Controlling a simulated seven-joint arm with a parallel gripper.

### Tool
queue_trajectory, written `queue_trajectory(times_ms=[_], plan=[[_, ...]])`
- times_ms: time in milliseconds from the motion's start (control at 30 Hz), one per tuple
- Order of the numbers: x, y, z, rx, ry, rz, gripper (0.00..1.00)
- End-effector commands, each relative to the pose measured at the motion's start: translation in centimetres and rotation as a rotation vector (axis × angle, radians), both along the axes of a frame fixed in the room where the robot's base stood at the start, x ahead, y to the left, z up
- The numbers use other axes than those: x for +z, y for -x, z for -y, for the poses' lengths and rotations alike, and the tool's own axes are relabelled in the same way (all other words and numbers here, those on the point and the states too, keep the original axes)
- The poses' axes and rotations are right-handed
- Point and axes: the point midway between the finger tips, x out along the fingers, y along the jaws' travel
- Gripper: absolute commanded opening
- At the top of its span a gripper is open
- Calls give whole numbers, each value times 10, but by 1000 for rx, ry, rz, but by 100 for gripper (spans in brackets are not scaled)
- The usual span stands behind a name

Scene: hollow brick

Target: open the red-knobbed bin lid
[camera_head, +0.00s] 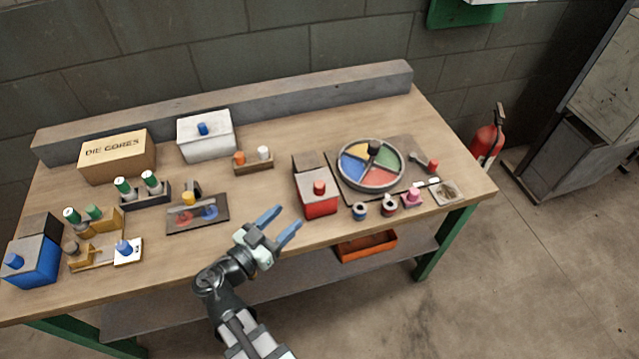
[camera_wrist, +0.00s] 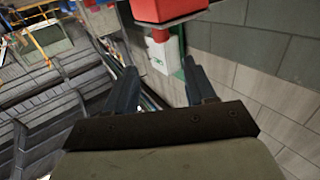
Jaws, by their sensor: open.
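The red bin (camera_head: 320,206) stands near the front edge of the bench, right of centre. Its lid carries a red knob (camera_head: 319,187) and looks closed in the head view. My gripper (camera_head: 282,224) is open and empty, left of the red bin and apart from it, with its blue fingers pointing towards the bin side. In the wrist view my two fingers (camera_wrist: 163,88) are spread with nothing between them. A red block-like shape (camera_wrist: 168,8) at the top edge of that view is probably the red bin, mostly cut off.
A round tray with coloured sectors (camera_head: 343,181) lies right of the red bin. Small spools (camera_head: 360,211) stand close by at the front. A dark plate with a yellow knob (camera_head: 180,222) lies left of my gripper. The bench (camera_head: 250,195) is bare behind my gripper.

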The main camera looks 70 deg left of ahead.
Motion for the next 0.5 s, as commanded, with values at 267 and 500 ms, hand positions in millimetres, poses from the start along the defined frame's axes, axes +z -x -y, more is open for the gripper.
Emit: queue_trajectory(times_ms=[267,500], plan=[[1,-15,-13,3,-7,2,55],[1,-45,-33,3,-6,2,55]])
